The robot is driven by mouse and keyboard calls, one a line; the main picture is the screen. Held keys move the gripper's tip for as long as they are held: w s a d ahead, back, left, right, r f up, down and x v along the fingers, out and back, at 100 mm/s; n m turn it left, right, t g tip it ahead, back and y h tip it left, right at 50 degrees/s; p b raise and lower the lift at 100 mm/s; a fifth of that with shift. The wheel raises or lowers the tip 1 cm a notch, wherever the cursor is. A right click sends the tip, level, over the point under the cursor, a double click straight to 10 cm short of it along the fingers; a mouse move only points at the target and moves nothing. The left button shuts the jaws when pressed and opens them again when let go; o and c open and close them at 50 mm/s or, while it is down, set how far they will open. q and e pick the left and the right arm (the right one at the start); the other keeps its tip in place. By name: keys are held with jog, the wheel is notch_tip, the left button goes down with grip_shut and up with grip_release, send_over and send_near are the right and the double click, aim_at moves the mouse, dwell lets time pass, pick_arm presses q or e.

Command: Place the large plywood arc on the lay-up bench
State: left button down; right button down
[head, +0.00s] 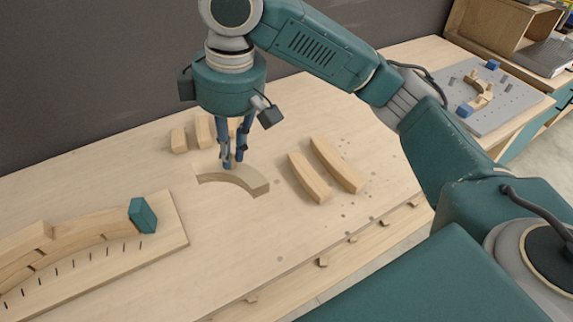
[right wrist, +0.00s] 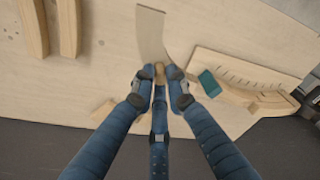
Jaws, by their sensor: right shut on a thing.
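A curved pale plywood arc (head: 250,180) is at the middle of the light wooden bench top (head: 250,232) in the head view. My right gripper (head: 230,164) points down onto it with its blue fingers shut on the arc near its back edge. The arc also shows in the right wrist view (right wrist: 151,38), stretching away from the fingertips (right wrist: 160,76), which hide its near part. It lies at or just above the bench top; I cannot tell if it touches. My left gripper is not in view.
Two curved blocks (head: 337,166) lie right of the arc, and several small blocks (head: 179,140) stand behind. A board (head: 168,246) with a curved strip and teal block (head: 142,215) is at left. A grey pegged board (head: 478,97) is at far right. The bench's front middle is clear.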

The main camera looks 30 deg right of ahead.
aim_at(245, 182)
jog(key=shift+s+f, duration=0.2)
jog(key=shift+s, duration=0.1)
notch_tip(245, 182, down, 20)
jog(key=shift+w+r+p, duration=0.15)
jog(key=shift+r+p, duration=0.05)
jog(key=shift+p, duration=0.85)
jog(key=c, duration=1.7)
grip_release()
jog(key=shift+c, duration=0.2)
jog(key=r, duration=0.4)
jog(key=d+r+b, duration=0.1)
jog(key=r, duration=0.3)
jog(key=s+r+b, duration=0.1)
jog(key=r, duration=0.3)
jog(key=shift+s+d, duration=0.1)
jog(key=shift+d, duration=0.05)
jog(key=shift+f, duration=0.1)
